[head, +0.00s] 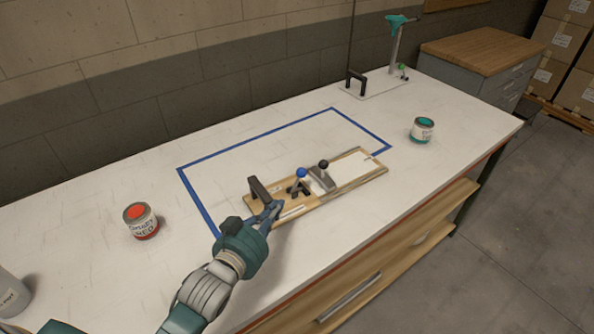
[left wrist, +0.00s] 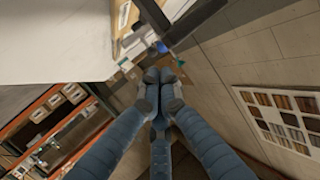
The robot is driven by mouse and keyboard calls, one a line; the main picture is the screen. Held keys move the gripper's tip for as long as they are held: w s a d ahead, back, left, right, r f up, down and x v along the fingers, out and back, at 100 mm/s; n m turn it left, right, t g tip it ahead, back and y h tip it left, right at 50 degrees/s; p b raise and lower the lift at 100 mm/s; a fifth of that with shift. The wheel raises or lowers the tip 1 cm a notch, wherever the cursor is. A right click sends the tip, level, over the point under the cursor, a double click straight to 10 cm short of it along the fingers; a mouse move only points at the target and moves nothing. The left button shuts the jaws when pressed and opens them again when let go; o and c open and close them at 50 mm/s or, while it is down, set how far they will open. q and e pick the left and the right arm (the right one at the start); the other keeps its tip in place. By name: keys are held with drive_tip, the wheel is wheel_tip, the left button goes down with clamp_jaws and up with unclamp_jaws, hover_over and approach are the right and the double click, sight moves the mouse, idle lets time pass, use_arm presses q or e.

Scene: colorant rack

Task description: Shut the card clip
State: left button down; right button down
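A wooden board (head: 292,208) lies on the table and carries a black handle (head: 260,190), a blue-knobbed lever (head: 302,173) and a grey clip part (head: 320,184) with a black knob (head: 323,164). Its right half bears a pale card-like sheet (head: 355,166). I cannot tell whether the clip is open or shut. My left gripper (head: 273,211) is at the board's near left part, just in front of the black handle. In the left wrist view its fingertips (left wrist: 160,75) are together with nothing visible between them. Contact with the board is unclear. My right gripper is out of view.
A red paint can (head: 140,221) stands to the left, and a teal one (head: 422,130) to the right. A blue taped outline (head: 200,198) marks the tabletop behind the board. A stand with a teal top (head: 396,45) is at the back. The tabletop inside the outline is clear.

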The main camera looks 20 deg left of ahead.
sight(305, 175)
use_arm(q)
drive_tip(key=p+x, duration=0.1)
drive_tip(key=x, duration=0.3)
drive_tip(key=p+x, duration=0.1)
drive_tip(key=x, duration=0.3)
drive_tip(key=p+x, duration=0.1)
drive_tip(key=x, duration=0.3)
drive_tip(key=shift+w+d+r, duration=0.2)
drive_tip(key=shift+w+d, duration=0.05)
drive_tip(key=shift+w, duration=0.15)
drive_tip(key=shift+w+f, duration=0.15)
drive_tip(key=shift+w, duration=0.1)
drive_tip(key=shift+w+d+f+b, duration=0.15)
drive_tip(key=shift+w+d+b, duration=0.15)
drive_tip(key=shift+w, duration=0.4)
